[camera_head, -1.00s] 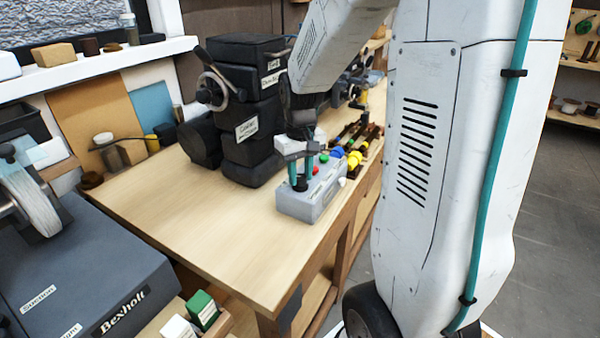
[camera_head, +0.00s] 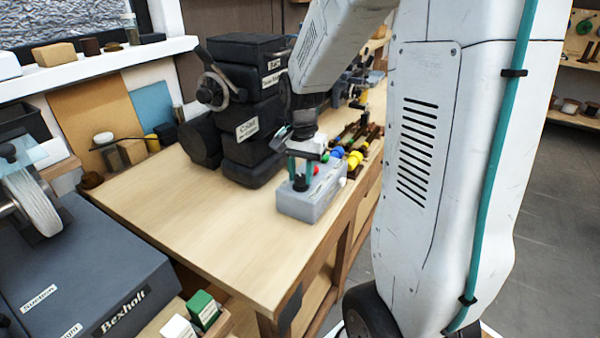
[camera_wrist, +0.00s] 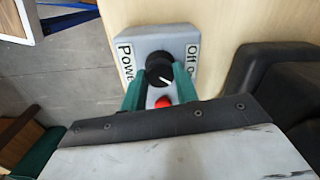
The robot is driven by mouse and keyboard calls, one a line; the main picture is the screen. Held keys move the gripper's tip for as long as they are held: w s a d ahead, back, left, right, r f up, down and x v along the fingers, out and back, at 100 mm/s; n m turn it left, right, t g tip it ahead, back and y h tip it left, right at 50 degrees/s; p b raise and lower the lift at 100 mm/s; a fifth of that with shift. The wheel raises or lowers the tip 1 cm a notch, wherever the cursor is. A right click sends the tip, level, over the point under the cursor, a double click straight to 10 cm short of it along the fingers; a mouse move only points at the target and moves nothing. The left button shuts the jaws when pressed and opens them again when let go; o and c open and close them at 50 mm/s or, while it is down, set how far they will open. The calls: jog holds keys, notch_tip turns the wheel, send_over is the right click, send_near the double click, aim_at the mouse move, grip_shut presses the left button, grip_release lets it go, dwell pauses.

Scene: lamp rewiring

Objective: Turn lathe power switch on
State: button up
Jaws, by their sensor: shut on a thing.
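A grey control box (camera_head: 322,199) sits on the wooden bench near its right edge. In the wrist view the box (camera_wrist: 147,42) carries a black round knob (camera_wrist: 159,70) with a white pointer line, a red button (camera_wrist: 163,102), and labels reading "Power" (camera_wrist: 126,62) and "Off" plus cut-off letters (camera_wrist: 192,52). My gripper (camera_wrist: 160,78) points down over the box, its teal fingers on either side of the knob and shut on it. The gripper also shows in the head view (camera_head: 301,178). The knob's pointer slants toward the lower right in the wrist view.
A black lathe headstock (camera_head: 250,130) with a hand crank stands left of the box. Yellow and blue knobs and dark rods (camera_head: 354,158) lie behind it. The bench top (camera_head: 215,225) in front is clear. A Bexholt machine (camera_head: 90,270) stands at lower left.

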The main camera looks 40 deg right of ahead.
aim_at(301, 176)
jog(key=shift+m, duration=0.8)
jog(key=o, duration=1)
jog(key=shift+d, duration=0.1)
jog(key=shift+r, duration=3.95)
